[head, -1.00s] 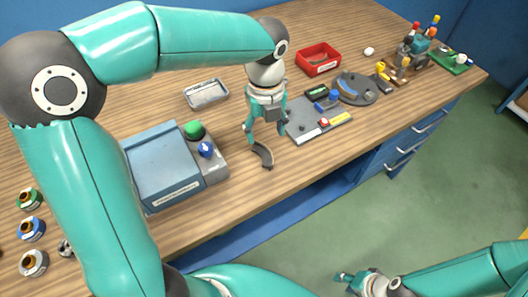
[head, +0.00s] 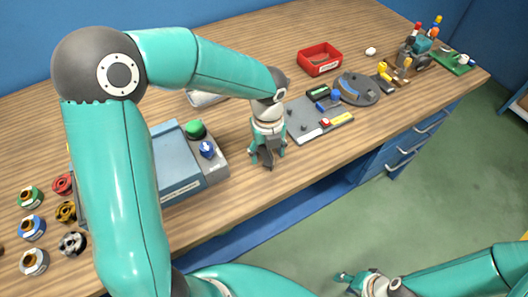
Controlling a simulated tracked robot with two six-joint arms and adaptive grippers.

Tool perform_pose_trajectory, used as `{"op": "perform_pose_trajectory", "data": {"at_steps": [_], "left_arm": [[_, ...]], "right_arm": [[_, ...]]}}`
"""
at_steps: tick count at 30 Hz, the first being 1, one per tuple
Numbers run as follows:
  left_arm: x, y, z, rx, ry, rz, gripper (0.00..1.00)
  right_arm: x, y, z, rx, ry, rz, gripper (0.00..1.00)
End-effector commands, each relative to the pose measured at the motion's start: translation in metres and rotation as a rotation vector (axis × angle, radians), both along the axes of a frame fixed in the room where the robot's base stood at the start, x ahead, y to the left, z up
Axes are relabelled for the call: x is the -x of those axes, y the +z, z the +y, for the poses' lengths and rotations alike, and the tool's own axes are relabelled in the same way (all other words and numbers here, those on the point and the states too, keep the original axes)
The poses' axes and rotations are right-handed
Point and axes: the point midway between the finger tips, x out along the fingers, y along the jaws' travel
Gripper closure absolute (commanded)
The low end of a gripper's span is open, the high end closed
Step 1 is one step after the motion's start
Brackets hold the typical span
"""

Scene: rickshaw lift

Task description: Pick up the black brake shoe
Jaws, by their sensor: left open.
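The black brake shoe, a dark curved piece, lay on the wooden bench near its front edge in the earlier frame. In the head view now it is hidden, or nearly so, behind my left gripper. My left gripper (head: 267,163) points down over that spot with its fingers apart, low near the bench top. I cannot tell whether the fingers touch the shoe. My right gripper (head: 347,282) is far from the bench at the bottom of the view, with its fingers apart and nothing seen between them.
A blue-grey box (head: 180,160) with green and blue knobs stands left of my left gripper. A grey board (head: 312,124) with small parts lies just right of it. A red bin (head: 319,59) and a round grey plate (head: 357,90) are farther back. Several spools stand at left.

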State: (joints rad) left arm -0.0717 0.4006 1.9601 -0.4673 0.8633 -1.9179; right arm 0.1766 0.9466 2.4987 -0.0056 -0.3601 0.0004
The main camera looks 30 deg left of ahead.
Motion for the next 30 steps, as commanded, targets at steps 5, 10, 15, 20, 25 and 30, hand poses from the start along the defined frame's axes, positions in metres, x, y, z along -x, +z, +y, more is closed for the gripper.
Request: {"op": "perform_pose_trajectory", "data": {"at_steps": [5, 10, 15, 20, 25, 30], "left_arm": [[0.0, 0.0, 0.0, 0.0, 0.0, 0.0, 0.52], [0.0, 0.0, 0.0, 0.0, -0.001, 0.0, 0.81], [0.0, 0.0, -0.001, 0.0, -0.001, 0.0, 1.0], [-0.001, 0.001, -0.001, 0.001, -0.001, -0.001, 1.0], [-0.001, 0.003, -0.001, 0.0, -0.001, -0.001, 1.0], [-0.001, 0.014, -0.001, 0.001, -0.001, -0.002, 1.0]], "right_arm": [[0.0, 0.0, 0.0, 0.0, 0.0, 0.0, 0.6], [0.0, 0.0, 0.0, 0.0, 0.0, 0.0, 0.6], [0.0, 0.0, 0.0, 0.0, 0.0, 0.0, 0.6], [0.0, 0.0, 0.0, 0.0, 0.0, 0.0, 0.6], [0.0, 0.0, 0.0, 0.0, 0.0, 0.0, 0.6], [0.0, 0.001, 0.0, 0.0, 0.0, 0.0, 0.6]]}}
